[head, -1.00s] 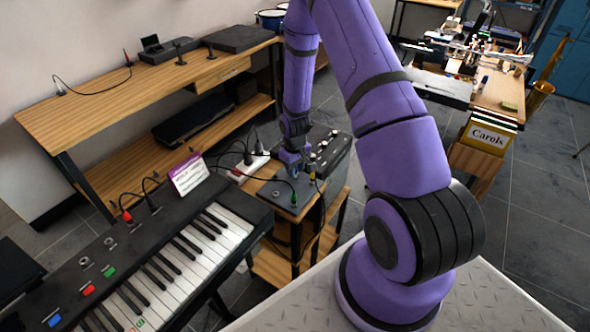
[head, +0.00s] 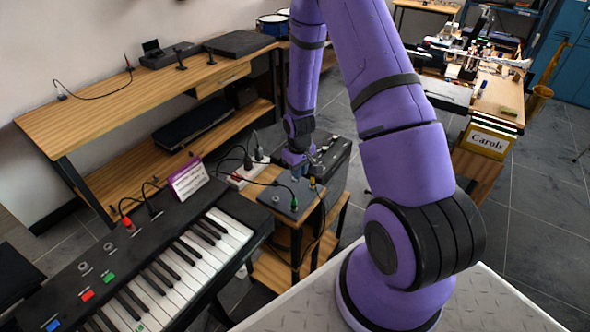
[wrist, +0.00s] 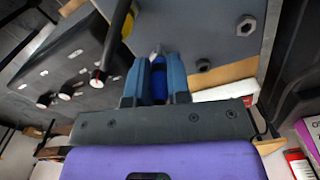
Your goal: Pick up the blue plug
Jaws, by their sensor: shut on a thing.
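The blue plug (wrist: 161,82) is between the blue fingers of my gripper (wrist: 160,80) in the wrist view. Its pale metal tip (wrist: 157,53) shows beyond the fingers, in front of the grey box (wrist: 205,22). The gripper is shut on the plug's body. In the head view my gripper (head: 296,172) is just above the grey box (head: 283,198), at its far side. The plug is too small to make out clearly there.
A green plug (head: 294,203) is on the grey box. A yellow-and-black part (wrist: 122,22) stands close left of my fingers. A black amplifier-like unit (head: 333,157) is behind, and a white power strip (head: 249,170) lies left. The keyboard (head: 190,255) is front left.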

